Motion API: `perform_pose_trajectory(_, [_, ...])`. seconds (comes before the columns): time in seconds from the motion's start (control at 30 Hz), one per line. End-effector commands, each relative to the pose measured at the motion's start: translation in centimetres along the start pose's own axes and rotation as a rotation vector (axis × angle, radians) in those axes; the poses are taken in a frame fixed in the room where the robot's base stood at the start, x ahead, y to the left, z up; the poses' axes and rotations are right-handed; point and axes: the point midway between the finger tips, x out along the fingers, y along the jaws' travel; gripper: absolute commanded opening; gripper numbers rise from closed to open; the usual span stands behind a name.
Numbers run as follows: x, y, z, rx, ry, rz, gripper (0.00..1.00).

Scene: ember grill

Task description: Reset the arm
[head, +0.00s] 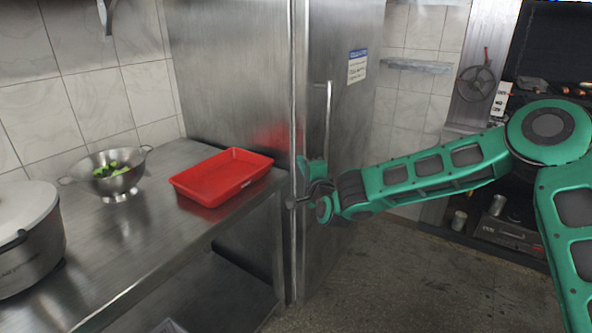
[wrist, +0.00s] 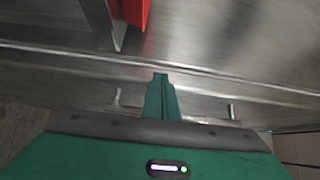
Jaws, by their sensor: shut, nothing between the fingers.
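My green arm reaches in from the right in the head view. My gripper (head: 308,166) is in front of the steel fridge, close to its door handle and just right of the counter's end. In the wrist view my gripper (wrist: 160,76) shows its green fingers together, with nothing between them. Whether the fingers touch the fridge is hard to tell.
A red tray (head: 222,175), a steel colander (head: 108,174) with green pieces and a large pot (head: 28,237) stand on the steel counter (head: 135,235). The tall steel fridge (head: 232,65) has a vertical handle (head: 327,125). Open floor (head: 400,290) lies below my arm.

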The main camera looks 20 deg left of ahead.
Motion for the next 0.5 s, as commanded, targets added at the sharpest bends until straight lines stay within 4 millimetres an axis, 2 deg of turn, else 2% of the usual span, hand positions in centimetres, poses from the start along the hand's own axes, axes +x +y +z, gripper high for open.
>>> perform_pose_trajectory(0.1, [-0.7, 0.1, 1.7, 0.000, -0.001, 0.001, 0.00])
perform_pose_trajectory(0.3, [-1.3, 0.0, 3.5, -0.002, -0.002, 0.000, 0.00])
perform_pose_trajectory(0.4, [-1.4, 0.0, 3.8, -0.012, -0.004, 0.005, 0.00])
perform_pose_trajectory(0.5, [-1.8, 0.5, 3.0, -0.066, -0.007, 0.037, 0.00])
